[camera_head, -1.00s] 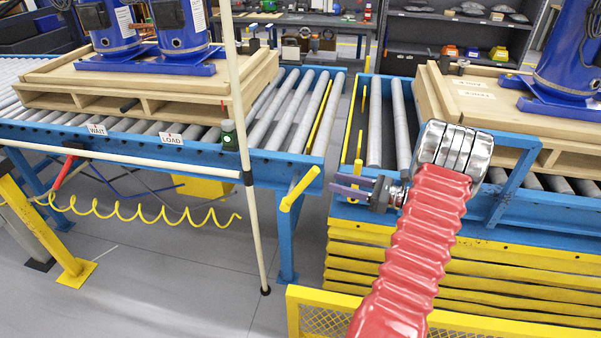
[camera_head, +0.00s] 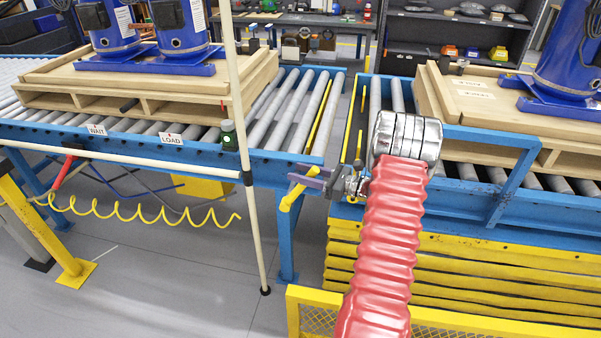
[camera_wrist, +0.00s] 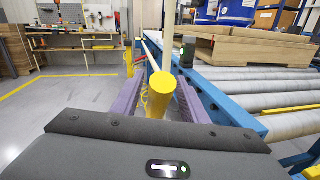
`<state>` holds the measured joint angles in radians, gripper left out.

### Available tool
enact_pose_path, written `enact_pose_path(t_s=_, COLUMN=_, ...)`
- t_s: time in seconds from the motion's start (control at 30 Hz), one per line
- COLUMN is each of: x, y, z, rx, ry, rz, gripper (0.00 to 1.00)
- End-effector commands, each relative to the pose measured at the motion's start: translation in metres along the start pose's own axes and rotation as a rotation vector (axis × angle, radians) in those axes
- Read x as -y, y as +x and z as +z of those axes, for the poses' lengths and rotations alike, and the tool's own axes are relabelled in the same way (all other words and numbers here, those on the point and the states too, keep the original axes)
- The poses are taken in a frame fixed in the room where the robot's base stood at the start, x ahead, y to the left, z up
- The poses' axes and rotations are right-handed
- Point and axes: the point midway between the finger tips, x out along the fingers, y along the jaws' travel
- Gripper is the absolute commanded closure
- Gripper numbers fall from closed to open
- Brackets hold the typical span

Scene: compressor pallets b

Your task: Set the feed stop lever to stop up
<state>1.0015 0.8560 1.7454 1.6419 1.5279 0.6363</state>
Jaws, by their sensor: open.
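The feed stop lever looks to be the yellow bar (camera_head: 290,200) at the right end of the left conveyor, tilted, with its lower end toward me. In the wrist view the yellow lever (camera_wrist: 160,92) shows end-on, with its round end toward the camera. My gripper (camera_head: 305,181) is at the lever in the head view and covers part of it. In the wrist view my gripper's purple fingers (camera_wrist: 160,75) stand open on either side of the lever. I cannot tell whether either finger touches it.
The left conveyor's blue rail (camera_head: 270,164) runs beside the lever, and a pale upright pole (camera_head: 246,130) with a green-black device (camera_head: 229,136) stands to its left. The right conveyor (camera_head: 465,195) lies behind my arm. A yellow mesh guard (camera_head: 320,312) is in front.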

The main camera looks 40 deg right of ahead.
Motion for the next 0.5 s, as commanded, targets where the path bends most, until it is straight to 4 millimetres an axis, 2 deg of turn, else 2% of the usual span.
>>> enact_pose_path(t_s=0.1, x=-0.0002, y=0.0070, z=0.0002, rx=0.001, ry=0.000, rz=0.001, gripper=0.60)
enact_pose_path(t_s=0.37, x=-0.0001, y=0.0080, z=0.0000, rx=0.000, ry=0.000, rz=0.000, gripper=0.60)
enact_pose_path(t_s=0.5, x=-0.0002, y=0.0079, z=0.0001, rx=0.000, ry=0.000, rz=0.000, gripper=0.68)
